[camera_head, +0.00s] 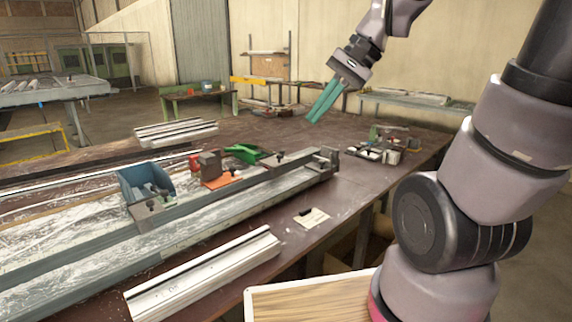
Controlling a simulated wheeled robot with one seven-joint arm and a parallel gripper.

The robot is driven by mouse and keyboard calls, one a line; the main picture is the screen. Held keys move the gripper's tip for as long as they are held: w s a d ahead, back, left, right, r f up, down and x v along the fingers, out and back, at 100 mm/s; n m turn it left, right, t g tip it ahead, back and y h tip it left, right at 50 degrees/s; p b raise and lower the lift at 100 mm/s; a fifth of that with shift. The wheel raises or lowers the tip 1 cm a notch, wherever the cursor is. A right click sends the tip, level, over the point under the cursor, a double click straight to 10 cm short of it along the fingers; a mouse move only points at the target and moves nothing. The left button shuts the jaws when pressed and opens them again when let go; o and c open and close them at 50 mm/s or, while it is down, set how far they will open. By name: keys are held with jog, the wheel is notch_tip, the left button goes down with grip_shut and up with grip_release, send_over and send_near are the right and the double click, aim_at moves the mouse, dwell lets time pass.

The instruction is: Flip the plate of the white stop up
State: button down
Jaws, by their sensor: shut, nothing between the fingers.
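My gripper (314,120) has teal fingers, which are shut and empty. It hangs in the air above the far side of the bench, pointing down and left, apart from everything on the bench. A long grey clamp rail (225,192) runs across the bench below it. Small fittings with dark knobs sit along the rail, and a grey-brown end piece (328,160) stands at its right end. I cannot tell which fitting is the white stop, nor how its plate lies.
A small pale card (312,218) lies on the bench. Small items (385,152) stand at the far right.

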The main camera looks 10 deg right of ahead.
jog(key=w+a+f+m+t+y, duration=0.1)
jog(key=w+a+f+m+y, duration=0.3)
jog(key=w, duration=0.5)
jog(key=w+a+f+m+t+y, duration=0.1)
jog(key=w+a+f+m+y, duration=0.1)
jog(key=w+f+m+y, duration=0.55)
jog(key=w+d+f+m+t+h, duration=0.4)
jog(key=w+d+f+m+t, duration=0.1)
jog(key=f, duration=0.5)
jog(key=w+d+f+m+t+h, duration=0.5)
jog(key=w+d+f+m+t, duration=0.1)
jog(key=f, duration=0.4)
jog(key=shift+w+d+m, duration=0.7)
jog(key=shift+d+m, duration=0.25)
jog(key=shift+d, duration=0.05)
